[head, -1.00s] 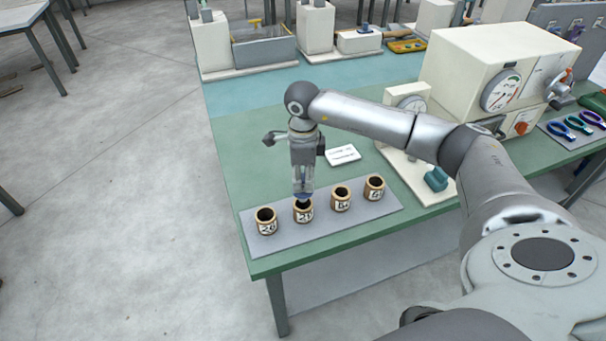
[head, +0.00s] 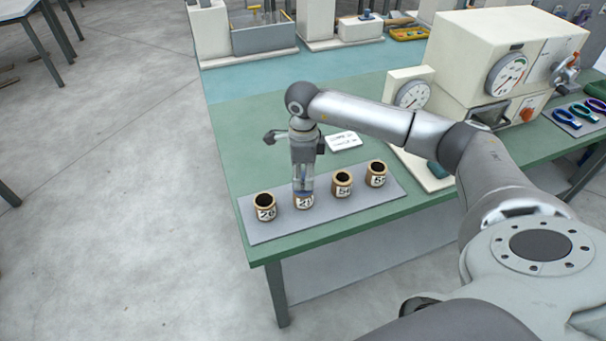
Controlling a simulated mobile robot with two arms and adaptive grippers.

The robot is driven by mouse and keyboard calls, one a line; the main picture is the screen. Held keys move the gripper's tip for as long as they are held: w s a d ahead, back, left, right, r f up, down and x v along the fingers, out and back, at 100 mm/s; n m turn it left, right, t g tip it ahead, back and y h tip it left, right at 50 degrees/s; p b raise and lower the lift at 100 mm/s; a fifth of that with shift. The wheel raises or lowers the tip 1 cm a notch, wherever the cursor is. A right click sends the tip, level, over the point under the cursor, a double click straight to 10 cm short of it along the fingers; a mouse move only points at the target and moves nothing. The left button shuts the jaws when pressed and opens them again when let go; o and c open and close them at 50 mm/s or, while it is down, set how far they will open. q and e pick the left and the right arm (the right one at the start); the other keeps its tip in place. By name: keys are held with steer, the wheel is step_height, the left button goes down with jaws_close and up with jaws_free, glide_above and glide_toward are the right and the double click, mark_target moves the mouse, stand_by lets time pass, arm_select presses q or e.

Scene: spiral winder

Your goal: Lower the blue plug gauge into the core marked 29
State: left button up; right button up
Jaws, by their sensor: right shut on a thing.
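Several tan cores with white number labels stand in a row on a grey plate (head: 278,228). My right gripper (head: 303,188) points straight down over the second core from the left (head: 304,201), whose label starts with 2; its second digit is too blurred to read surely. The gripper is shut on the blue plug gauge (head: 302,184), of which only a little blue shows between the fingers. The fingertips are at the core's rim and hide its mouth, so how deep the gauge sits cannot be seen. My left gripper is not in view.
The leftmost core (head: 265,206) and the two right-hand cores (head: 342,184) (head: 376,174) stand close by with open mouths. A white card (head: 343,141) lies behind. A cream machine with dials (head: 480,60) stands at the right, under and behind my arm.

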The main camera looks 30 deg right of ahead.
steer(key=o, duration=1.1)
